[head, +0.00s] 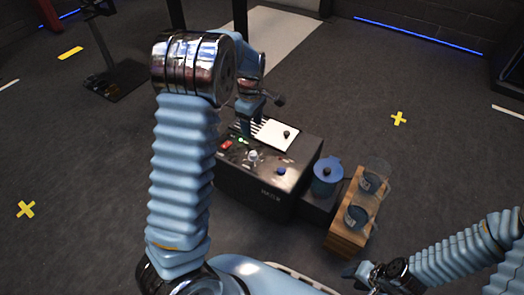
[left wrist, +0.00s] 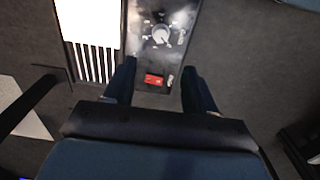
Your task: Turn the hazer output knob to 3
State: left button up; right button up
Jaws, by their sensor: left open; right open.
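The hazer is a black box (head: 262,198) on the floor in the head view. A pale round knob (head: 253,156) sits on its top panel, and the same knob with marks around it shows in the left wrist view (left wrist: 161,34). I cannot read its setting. My left gripper (head: 246,126) is over the panel's back part, partly hidden by my arm. In the left wrist view my left gripper (left wrist: 156,76) is open and empty, its fingers either side of the panel near the red switch (left wrist: 153,80), short of the knob. My right gripper (head: 358,274) is open, at the bottom right.
A white plate with a dark knob (head: 287,133) lies behind. A blue lidded container (head: 327,172) and a wooden stand (head: 347,236) with glass cups are right of the hazer.

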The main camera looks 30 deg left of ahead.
aim_at(253, 153)
pick_arm(q)
notch_tip(253, 153, down, 13)
jog(key=b, duration=0.2)
jog(key=shift+f+b, duration=0.15)
jog(key=shift+b, duration=0.2)
grip_shut()
